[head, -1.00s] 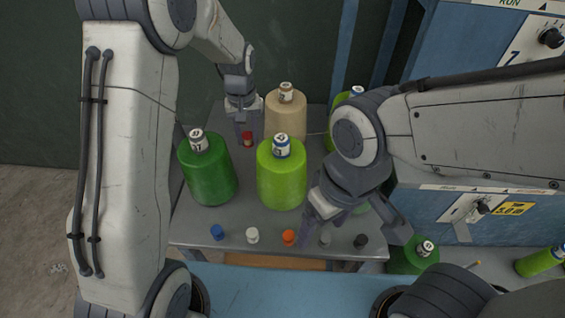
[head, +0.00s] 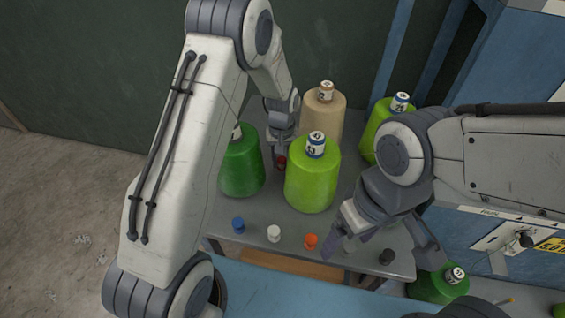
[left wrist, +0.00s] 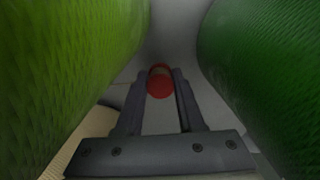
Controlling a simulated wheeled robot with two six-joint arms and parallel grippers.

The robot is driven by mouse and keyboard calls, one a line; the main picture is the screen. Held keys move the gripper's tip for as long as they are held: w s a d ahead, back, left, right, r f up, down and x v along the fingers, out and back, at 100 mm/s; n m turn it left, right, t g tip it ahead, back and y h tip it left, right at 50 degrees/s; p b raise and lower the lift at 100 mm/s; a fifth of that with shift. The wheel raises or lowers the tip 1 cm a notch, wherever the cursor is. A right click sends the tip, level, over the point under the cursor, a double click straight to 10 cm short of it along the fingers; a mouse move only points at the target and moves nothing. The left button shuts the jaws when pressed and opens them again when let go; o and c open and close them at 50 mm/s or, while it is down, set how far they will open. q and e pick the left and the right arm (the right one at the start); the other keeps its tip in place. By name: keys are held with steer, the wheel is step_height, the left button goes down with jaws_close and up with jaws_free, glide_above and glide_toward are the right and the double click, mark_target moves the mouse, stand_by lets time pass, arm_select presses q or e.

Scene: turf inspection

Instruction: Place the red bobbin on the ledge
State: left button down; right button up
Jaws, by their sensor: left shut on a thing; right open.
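The red bobbin (head: 281,164) is small and sits among the big thread cones on the grey table. My left gripper (head: 280,158) reaches down from behind and is shut on it. In the left wrist view the red bobbin (left wrist: 160,84) shows between the two fingertips, with a lime cone to the left and a dark green cone to the right. I cannot tell whether it still touches the table. My right gripper (head: 382,243) is open and empty over the table's front right. I cannot tell for certain which surface is the ledge; the grey table's front strip (head: 255,240) holds small bobbins.
Blue (head: 238,224), white (head: 274,233), orange (head: 310,241) and black (head: 387,256) bobbins stand along the front. Dark green (head: 240,168), lime (head: 312,185), tan (head: 322,118) and another lime cone (head: 382,125) stand close around the left gripper. A blue cabinet (head: 480,240) is at right.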

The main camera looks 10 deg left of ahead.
arm_select(q)
steer(key=shift+f, duration=0.7)
steer(key=shift+f, duration=0.15)
steer(key=c, duration=0.5)
jaws_free()
